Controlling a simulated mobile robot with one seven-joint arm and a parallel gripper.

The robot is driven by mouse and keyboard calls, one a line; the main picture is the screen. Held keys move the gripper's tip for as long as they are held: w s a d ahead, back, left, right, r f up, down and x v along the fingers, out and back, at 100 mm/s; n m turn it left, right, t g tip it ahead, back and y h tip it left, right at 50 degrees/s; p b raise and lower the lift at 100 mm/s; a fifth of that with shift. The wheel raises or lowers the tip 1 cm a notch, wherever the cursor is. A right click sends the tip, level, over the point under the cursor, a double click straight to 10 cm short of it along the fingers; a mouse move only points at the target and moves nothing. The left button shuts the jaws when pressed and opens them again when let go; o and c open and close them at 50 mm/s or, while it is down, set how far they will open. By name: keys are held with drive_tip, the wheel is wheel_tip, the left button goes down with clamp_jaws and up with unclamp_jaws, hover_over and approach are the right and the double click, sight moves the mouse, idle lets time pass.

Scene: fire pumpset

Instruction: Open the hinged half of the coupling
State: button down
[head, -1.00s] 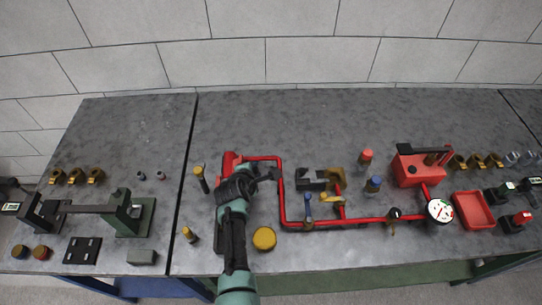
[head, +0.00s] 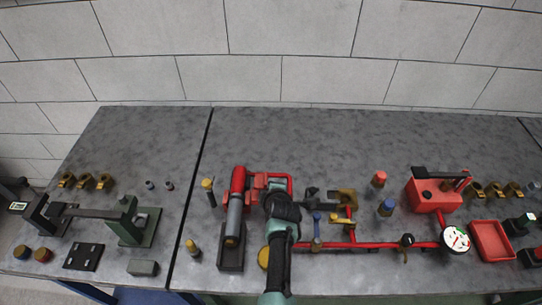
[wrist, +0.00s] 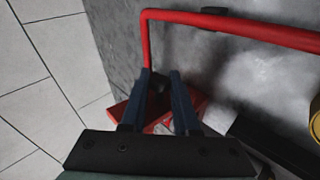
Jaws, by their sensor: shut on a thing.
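A red blocky fitting, which looks like the coupling (head: 259,181), sits between the red cylinder (head: 238,182) and the end of the red pipe. In the wrist view red parts of the coupling (wrist: 194,105) show below and around my fingers. My gripper (wrist: 160,88) has its two dark blue fingers a small gap apart, with a small dark tab (wrist: 158,82) between them at the coupling. The gripper body in the head view hides the fingertips and part of the coupling. I cannot tell how far the hinged half is turned.
The red pipe (head: 291,228) runs right of my gripper and along the bench front. A dark block (head: 318,194) and brass flange (head: 347,199) stand to the right. A yellow disc (head: 263,257) lies beside my arm. The bench behind is clear.

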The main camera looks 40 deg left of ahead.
drive_tip(key=c, duration=0.9)
unclamp_jaws()
drive_tip(key=shift+v, duration=6.45)
